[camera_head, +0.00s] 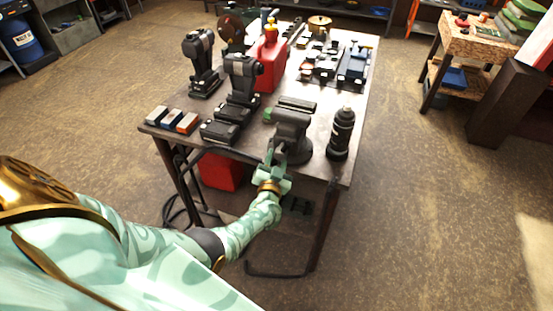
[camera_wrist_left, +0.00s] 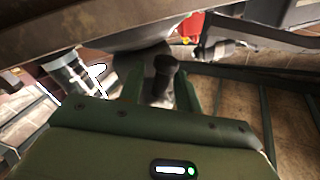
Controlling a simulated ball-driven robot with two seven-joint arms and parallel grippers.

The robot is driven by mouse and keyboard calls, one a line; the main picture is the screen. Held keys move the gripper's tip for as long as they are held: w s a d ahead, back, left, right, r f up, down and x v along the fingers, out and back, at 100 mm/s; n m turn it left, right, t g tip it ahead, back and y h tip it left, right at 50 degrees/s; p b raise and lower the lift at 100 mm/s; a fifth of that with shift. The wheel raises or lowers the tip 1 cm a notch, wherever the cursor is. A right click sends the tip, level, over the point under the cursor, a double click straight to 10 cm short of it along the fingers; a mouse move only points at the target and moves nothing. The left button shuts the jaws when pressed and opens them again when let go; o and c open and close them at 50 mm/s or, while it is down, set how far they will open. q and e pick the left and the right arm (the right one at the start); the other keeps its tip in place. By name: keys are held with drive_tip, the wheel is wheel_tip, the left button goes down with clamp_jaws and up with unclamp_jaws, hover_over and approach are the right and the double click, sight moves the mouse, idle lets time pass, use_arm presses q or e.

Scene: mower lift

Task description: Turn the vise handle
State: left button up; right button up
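The grey bench vise (camera_head: 293,128) is mounted at the front edge of the workbench in the head view. My left gripper (camera_head: 272,166) is at the front of the vise, just off the table edge, and largely covers the vise handle there. In the left wrist view a dark rod with a rounded end, which looks like the vise handle (camera_wrist_left: 164,68), stands between the two green fingers of my left gripper (camera_wrist_left: 160,92). The fingers are apart with the rod between them. I cannot tell whether both press on it. My right gripper is not in view.
The workbench (camera_head: 318,166) carries a black bottle (camera_head: 341,134) right of the vise, dark power tools (camera_head: 241,85) to the left, and a red can (camera_head: 270,60) behind. A red container (camera_head: 220,171) is under the bench.

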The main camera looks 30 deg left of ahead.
use_arm(q)
drive_tip(key=shift+s+d+p, duration=0.2)
drive_tip(key=shift+s+p, duration=0.15)
drive_tip(key=shift+s, duration=0.05)
drive_tip(key=p+v, duration=0.4)
drive_tip(key=v, duration=1.1)
drive_tip(key=shift+s+p, duration=0.2)
drive_tip(key=shift+p, duration=0.2)
drive_tip(key=shift+d+f, duration=0.1)
